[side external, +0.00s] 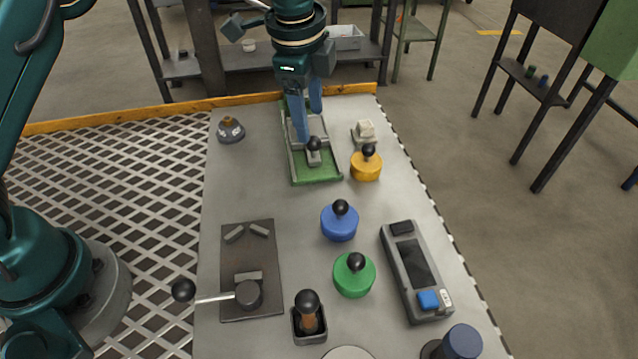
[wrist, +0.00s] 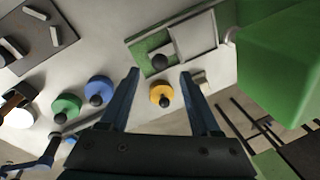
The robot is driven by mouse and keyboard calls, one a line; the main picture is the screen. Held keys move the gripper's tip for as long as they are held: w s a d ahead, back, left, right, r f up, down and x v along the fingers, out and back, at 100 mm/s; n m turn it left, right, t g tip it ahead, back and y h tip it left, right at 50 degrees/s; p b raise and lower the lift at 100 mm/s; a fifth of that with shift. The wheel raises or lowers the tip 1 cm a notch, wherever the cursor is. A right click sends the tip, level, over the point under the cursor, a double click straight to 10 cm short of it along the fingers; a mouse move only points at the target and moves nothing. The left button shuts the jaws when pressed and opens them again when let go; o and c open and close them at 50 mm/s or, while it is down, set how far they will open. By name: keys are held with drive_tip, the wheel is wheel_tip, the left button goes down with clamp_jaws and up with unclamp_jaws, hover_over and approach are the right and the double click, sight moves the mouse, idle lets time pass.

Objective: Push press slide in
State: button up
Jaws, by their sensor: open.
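The press slide is a grey block with a black knob (side external: 314,144) on a green bed (side external: 318,181) with grey rails, at the back of the table. The knob sits towards the near end of the bed. My gripper (side external: 309,125) is open, its two blue fingers pointing down over the bed, close behind the knob. One finger partly hides the bed. In the wrist view, the knob (wrist: 160,62) shows between and just beyond the open fingertips (wrist: 158,73). I see nothing held.
A yellow knobbed disc (side external: 366,168) stands close right of the bed, with a small pale block (side external: 365,130) behind it. Blue (side external: 339,225) and green (side external: 354,278) knobbed discs stand nearer. A lever plate (side external: 251,293) lies front left. The table left of the bed is mostly clear.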

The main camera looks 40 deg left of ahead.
sight(313, 138)
drive_tip(key=shift+m, duration=0.4)
drive_tip(key=shift+f, duration=0.25)
drive_tip(key=shift+w+f, duration=0.25)
drive_tip(key=shift+f, duration=0.9)
drive_tip(key=shift+w+f, duration=0.2)
drive_tip(key=shift+f, duration=0.9)
clamp_jaws()
